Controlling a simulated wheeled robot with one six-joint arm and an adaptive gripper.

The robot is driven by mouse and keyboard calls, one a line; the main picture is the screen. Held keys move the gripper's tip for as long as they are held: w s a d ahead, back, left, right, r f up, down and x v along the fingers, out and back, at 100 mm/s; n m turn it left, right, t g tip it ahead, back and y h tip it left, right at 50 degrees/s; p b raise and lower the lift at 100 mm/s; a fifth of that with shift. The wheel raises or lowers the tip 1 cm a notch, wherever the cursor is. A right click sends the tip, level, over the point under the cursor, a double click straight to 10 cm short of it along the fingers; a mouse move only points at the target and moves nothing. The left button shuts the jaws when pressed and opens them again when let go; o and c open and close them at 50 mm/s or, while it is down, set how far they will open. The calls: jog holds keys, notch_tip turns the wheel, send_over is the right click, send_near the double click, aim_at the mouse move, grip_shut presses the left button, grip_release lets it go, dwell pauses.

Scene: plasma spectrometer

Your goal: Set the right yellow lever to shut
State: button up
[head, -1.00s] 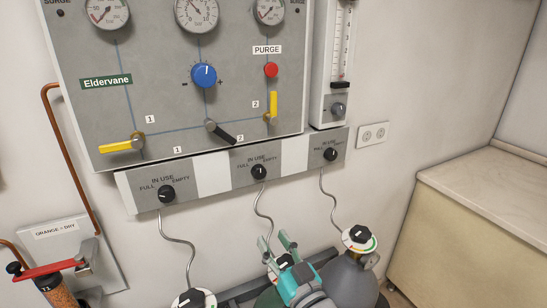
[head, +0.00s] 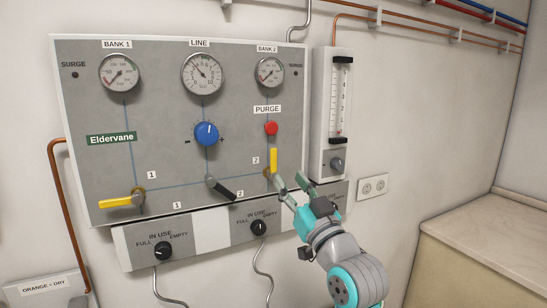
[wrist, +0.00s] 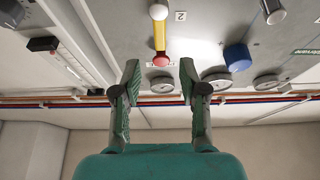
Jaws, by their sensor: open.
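The right yellow lever (head: 273,160) stands upright on the grey panel (head: 170,120), with its handle pointing up from its pivot, below the red purge button (head: 271,128). In the wrist view the lever (wrist: 159,37) appears upside down, with the red button (wrist: 160,58) at its handle end. My gripper (head: 291,183) is open and empty, just below and right of the lever in the head view. In the wrist view the lever lines up with the gap between my fingers (wrist: 159,78), beyond the tips. I see no contact.
The left yellow lever (head: 122,201) lies sideways, pointing left. A black lever (head: 221,188) and a blue knob (head: 206,134) sit between the two. A flowmeter (head: 340,110) stands right of the panel. A black-knob strip (head: 205,235) runs below. A cabinet (head: 490,240) is at right.

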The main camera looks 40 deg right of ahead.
aim_at(274, 157)
jog(key=x, duration=1)
jog(key=shift+s, duration=0.1)
grip_shut()
